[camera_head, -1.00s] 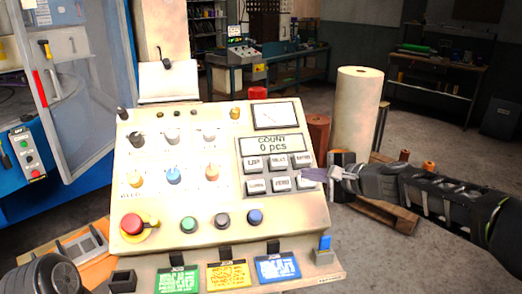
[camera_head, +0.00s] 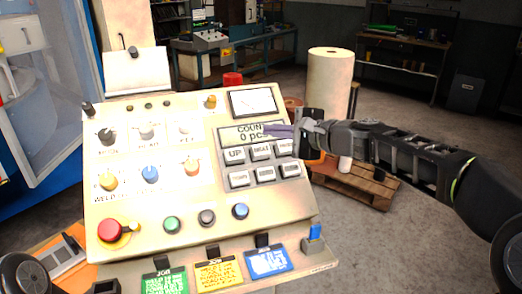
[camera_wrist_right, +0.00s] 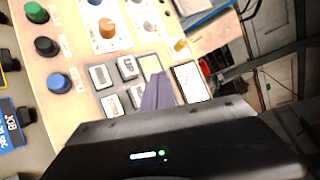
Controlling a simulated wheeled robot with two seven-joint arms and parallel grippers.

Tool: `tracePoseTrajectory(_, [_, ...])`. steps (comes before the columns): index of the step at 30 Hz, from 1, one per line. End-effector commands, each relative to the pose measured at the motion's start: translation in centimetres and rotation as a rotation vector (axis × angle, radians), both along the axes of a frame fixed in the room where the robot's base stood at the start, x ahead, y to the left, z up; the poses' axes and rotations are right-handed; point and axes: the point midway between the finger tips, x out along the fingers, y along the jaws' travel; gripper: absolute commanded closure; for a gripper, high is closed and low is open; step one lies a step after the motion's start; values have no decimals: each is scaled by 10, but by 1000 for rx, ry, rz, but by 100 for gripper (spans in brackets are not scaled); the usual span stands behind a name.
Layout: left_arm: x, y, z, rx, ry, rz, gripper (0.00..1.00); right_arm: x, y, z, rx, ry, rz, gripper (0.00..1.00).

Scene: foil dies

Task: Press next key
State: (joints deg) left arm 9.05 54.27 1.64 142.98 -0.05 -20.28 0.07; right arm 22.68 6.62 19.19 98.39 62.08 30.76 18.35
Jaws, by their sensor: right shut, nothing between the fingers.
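The cream control panel (camera_head: 200,120) carries a COUNT display reading 0 pcs (camera_head: 235,135) and two rows of grey keys below it. The top row starts with the UP key (camera_head: 235,155). The middle top key (camera_head: 261,152) has a blurred legend that looks like NEXT. My right gripper (camera_head: 268,130) is shut and empty, its fingertips over the right part of the COUNT display; I cannot tell whether they touch. In the right wrist view its purple fingers (camera_wrist_right: 157,92) lie beside the keys (camera_wrist_right: 128,67) and hide part of the panel.
A red emergency button (camera_head: 110,230), coloured push buttons, knobs and a meter (camera_head: 252,102) stand out from the panel. Green, yellow and blue job cards (camera_head: 267,261) line its front edge. A white roll (camera_head: 328,80) stands on a pallet behind the right arm.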

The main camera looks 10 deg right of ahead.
Motion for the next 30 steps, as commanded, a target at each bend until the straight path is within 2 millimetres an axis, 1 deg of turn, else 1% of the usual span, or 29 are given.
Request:
tracePoseTrajectory(1, [0,0,-3,0,-1,0,64,3,0,-6,1,2,0,100])
tracePoseTrajectory(13, [1,0,-21,-1,-2,1,64,31,2,-48,1,2,0,100])
tracePoseTrajectory(15, [1,0,-26,-1,-3,1,64,36,3,-55,1,1,0,100])
tracePoseTrajectory(21, [1,0,-31,-1,-3,1,64,44,3,-65,1,1,0,100])
tracePoseTrajectory(30, [1,0,-31,-1,-3,1,64,46,3,-65,0,0,0,100])
